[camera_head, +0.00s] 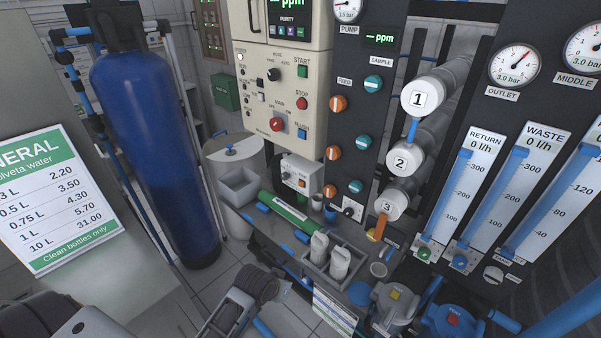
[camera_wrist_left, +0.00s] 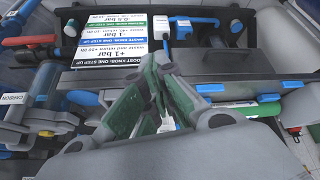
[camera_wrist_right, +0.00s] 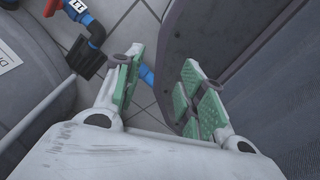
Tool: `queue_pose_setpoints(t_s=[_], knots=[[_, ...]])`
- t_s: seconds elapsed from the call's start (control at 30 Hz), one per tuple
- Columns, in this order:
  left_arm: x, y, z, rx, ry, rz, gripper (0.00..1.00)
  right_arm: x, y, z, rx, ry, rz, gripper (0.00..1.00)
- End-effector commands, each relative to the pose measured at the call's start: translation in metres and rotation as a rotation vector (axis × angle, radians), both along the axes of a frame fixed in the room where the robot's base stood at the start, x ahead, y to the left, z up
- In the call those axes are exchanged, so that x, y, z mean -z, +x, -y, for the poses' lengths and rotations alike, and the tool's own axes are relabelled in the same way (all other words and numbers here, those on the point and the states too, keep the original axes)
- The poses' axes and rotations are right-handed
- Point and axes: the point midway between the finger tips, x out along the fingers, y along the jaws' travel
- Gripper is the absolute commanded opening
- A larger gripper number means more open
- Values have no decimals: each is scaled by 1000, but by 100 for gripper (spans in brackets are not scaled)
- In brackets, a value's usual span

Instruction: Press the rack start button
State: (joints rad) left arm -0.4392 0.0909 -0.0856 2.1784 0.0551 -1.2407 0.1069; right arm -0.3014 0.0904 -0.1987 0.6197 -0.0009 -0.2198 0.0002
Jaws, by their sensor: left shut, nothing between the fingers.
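The green start button (camera_head: 302,71) sits under the START label on the cream control box in the head view. The red stop button (camera_head: 302,103) is just below it. My left gripper (camera_wrist_left: 161,64) shows in the left wrist view, with its green-padded fingers shut and empty above the bench with printed cards. One of my arms is low in the head view, well below the control box. My right gripper (camera_wrist_right: 162,62) is open and empty over the tiled floor, beside a large grey curved surface. Neither wrist view shows the start button.
A black knob (camera_head: 274,74) and red main switch (camera_head: 277,124) are near the buttons. A panel with orange and teal knobs (camera_head: 373,84) and numbered white housings (camera_head: 423,98) stands to the right. A tall blue tank (camera_head: 150,150) is on the left. Bottles stand on the bench below.

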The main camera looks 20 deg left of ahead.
Motion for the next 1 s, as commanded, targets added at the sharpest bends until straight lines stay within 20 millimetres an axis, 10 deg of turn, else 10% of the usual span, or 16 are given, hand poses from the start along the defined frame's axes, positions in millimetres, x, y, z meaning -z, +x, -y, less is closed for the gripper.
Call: queue_pose_setpoints(t_s=[1.0], knots=[[-251,174,-28,-393,-544,657,0,-12,3,-4,1,5,3,40]])
